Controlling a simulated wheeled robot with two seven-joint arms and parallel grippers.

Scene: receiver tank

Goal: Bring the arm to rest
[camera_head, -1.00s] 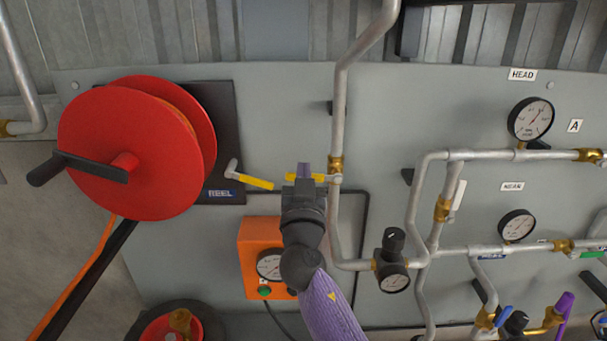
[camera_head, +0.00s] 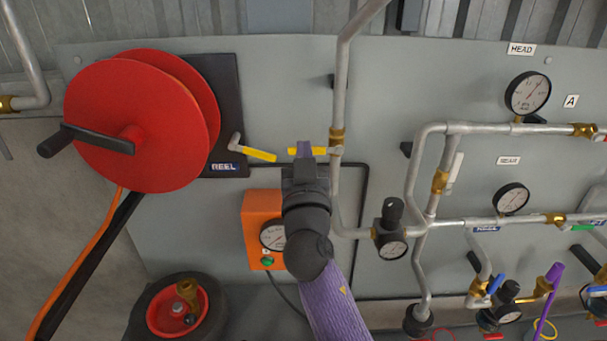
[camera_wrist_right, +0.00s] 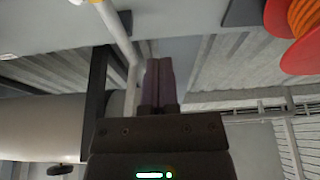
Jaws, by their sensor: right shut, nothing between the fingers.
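My right gripper (camera_head: 304,150) is in the middle of the head view, at the end of my purple-sleeved arm, pointing up the picture. Its fingers are together with nothing between them. In the head view it overlaps a yellow-handled valve lever beside the vertical grey pipe (camera_head: 338,95); I cannot tell whether they touch. In the right wrist view the shut fingers (camera_wrist_right: 160,80) point up in the picture, with a pale pipe (camera_wrist_right: 118,35) behind them. My left gripper is not in view.
A red hose reel (camera_head: 135,120) with a black crank stands at left, beside a yellow lever (camera_head: 258,155). An orange gauge box (camera_head: 262,225) is behind my arm. Pipes, a regulator (camera_head: 391,235) and gauges (camera_head: 527,93) fill the right. A wheel (camera_head: 178,308) is at lower left.

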